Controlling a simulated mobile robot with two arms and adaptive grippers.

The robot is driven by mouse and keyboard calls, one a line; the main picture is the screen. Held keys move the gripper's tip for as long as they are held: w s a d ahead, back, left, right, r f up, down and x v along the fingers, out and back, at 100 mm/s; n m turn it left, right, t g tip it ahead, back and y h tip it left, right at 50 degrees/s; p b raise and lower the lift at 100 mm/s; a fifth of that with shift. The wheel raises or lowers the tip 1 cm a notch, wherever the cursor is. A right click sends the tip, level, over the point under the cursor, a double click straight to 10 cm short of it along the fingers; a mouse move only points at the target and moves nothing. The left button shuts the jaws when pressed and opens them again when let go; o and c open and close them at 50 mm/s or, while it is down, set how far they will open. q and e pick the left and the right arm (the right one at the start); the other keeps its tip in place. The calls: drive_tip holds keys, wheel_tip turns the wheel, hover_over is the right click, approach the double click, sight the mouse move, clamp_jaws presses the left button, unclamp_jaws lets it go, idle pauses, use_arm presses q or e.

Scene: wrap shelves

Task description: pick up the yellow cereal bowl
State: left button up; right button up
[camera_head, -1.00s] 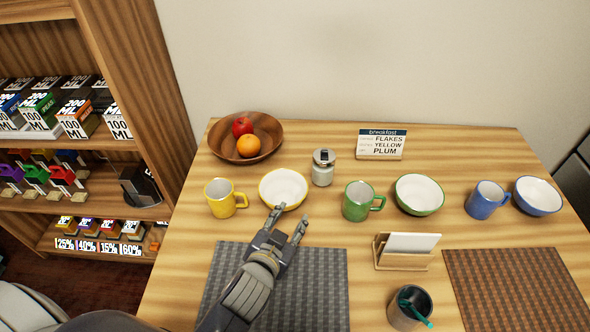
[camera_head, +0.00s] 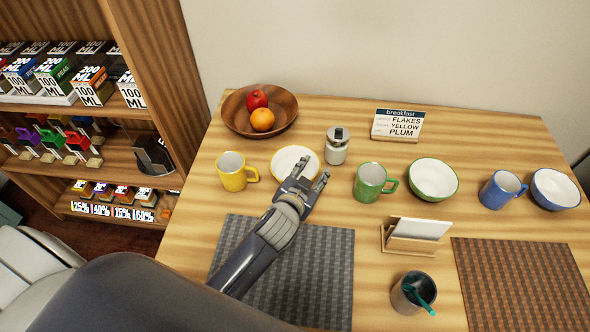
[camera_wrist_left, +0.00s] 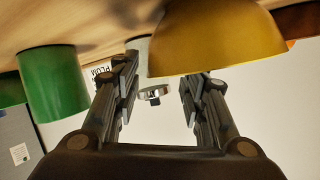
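The yellow cereal bowl (camera_head: 288,160), white inside with a yellow rim, sits on the table between the yellow mug and the glass jar. My left gripper (camera_head: 312,172) is at the bowl's near right side and hides part of it. In the left wrist view the gripper (camera_wrist_left: 162,70) is open, its two fingers well apart. The bowl's yellow outer wall (camera_wrist_left: 220,38) is close ahead, in front of the right-hand finger. I cannot tell whether finger and bowl touch. The right gripper is not in view.
The yellow mug (camera_head: 232,172) stands left of the bowl, the lidded jar (camera_head: 337,145) to its right, the green mug (camera_head: 369,183) further right. A fruit bowl (camera_head: 232,117) and a breakfast sign (camera_head: 397,125) stand behind. A grey placemat (camera_head: 325,270) lies in front.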

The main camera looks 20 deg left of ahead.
sight(317, 164)
use_arm(q)
drive_tip(key=x, duration=0.3)
drive_tip(key=shift+w, duration=0.1)
clamp_jaws()
drive_tip(key=shift+r, duration=0.1)
